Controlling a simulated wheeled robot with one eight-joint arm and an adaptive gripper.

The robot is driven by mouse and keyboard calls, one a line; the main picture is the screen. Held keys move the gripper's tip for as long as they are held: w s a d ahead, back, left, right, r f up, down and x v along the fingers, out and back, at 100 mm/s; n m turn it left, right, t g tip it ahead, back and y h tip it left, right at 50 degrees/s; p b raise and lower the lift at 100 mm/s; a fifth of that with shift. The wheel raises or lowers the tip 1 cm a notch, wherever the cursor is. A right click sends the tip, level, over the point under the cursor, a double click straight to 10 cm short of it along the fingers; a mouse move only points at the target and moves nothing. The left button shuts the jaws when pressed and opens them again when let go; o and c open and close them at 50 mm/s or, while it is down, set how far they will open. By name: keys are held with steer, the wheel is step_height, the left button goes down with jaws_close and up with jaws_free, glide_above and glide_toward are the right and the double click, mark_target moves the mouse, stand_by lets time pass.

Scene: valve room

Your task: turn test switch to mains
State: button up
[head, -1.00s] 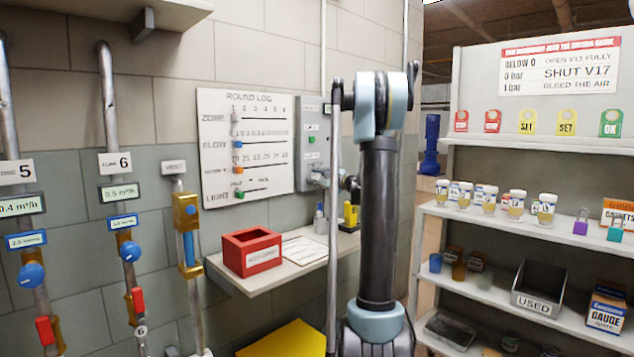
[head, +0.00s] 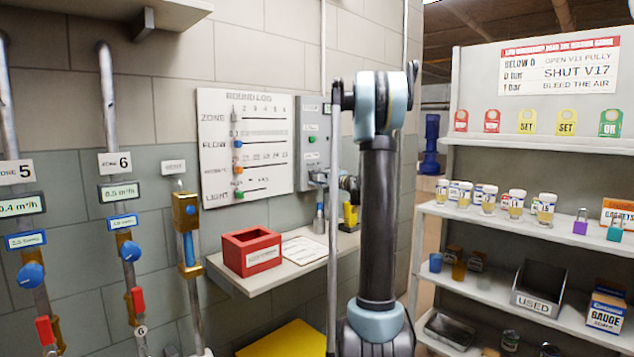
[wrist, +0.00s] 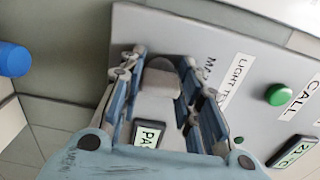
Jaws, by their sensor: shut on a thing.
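The grey control panel (head: 312,125) is on the wall beside the round log board. In the head view my gripper (head: 322,178) is at the panel's lower part, partly hidden behind my arm. In the wrist view my gripper (wrist: 163,90) has its blue fingers closed on both sides of a grey switch knob (wrist: 163,78). The label "LIGHT TEST" (wrist: 234,78) is beside it. A label starting "MA" (wrist: 208,68) is partly covered by a finger. A small display reading "PA" (wrist: 149,135) shows between the fingers. The knob's exact pointing direction is hard to tell.
A green button (wrist: 278,95) marked "CALL" is on the same panel. A stocked shelf unit (head: 480,220) stands at the right. Zone pipes with blue valves are at the left.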

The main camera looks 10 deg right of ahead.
steer(key=shift+s+a+f, duration=0.1)
steer(key=shift+s+f, duration=0.05)
stand_by(0.3)
steer(key=o, duration=1.1)
steer(key=v, duration=1.2)
